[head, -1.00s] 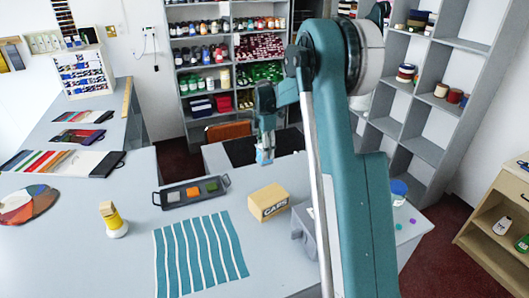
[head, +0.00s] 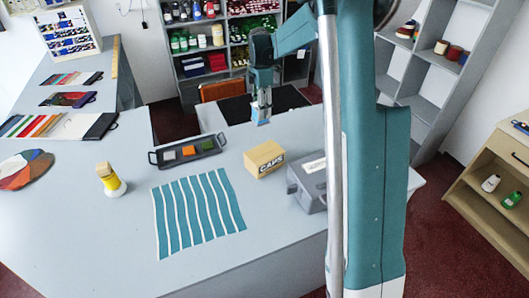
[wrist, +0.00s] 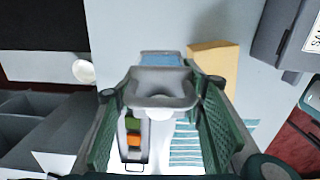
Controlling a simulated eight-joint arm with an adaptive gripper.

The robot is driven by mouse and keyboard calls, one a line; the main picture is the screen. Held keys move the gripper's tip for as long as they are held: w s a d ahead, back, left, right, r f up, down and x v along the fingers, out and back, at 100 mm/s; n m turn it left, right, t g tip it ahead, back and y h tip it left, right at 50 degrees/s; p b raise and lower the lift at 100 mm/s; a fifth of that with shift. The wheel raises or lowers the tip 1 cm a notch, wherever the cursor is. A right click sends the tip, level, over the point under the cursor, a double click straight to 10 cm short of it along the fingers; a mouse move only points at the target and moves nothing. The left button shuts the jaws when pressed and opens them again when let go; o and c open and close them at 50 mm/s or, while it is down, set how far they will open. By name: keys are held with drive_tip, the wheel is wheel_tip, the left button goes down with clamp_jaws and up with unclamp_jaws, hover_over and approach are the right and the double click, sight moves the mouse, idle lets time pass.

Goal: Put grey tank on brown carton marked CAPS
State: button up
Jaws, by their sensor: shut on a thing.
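My gripper (head: 262,112) is raised over the far edge of the counter, behind the carton. It is shut on the grey tank, a small grey piece with light blue on it (wrist: 163,88), between the green finger pads in the wrist view. The fingers hide part of the tank, and it shows small in the head view (head: 262,119). The brown carton marked CAPS (head: 264,160) stands on the counter, nearer the camera than my gripper and apart from it. Its tan side also shows right of the fingers in the wrist view (wrist: 213,58).
A grey lidded case (head: 308,188) stands close right of the carton. A dark tray (head: 159,157) with coloured blocks lies left of it. A striped teal cloth (head: 198,213) and a yellow-and-white bottle (head: 111,182) are nearer. The counter (head: 90,240) is bare at front left.

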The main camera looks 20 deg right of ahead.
wheel_tip(320, 180, up, 5)
hover_over(265, 152)
drive_tip(key=shift+w, duration=0.15)
drive_tip(key=shift+f, duration=0.15)
drive_tip(key=shift+f, duration=2.85)
drive_tip(key=shift+f, duration=2.1)
drive_tip(key=shift+f, duration=0.15)
drive_tip(key=o, duration=1)
drive_tip(key=shift+r, duration=0.25)
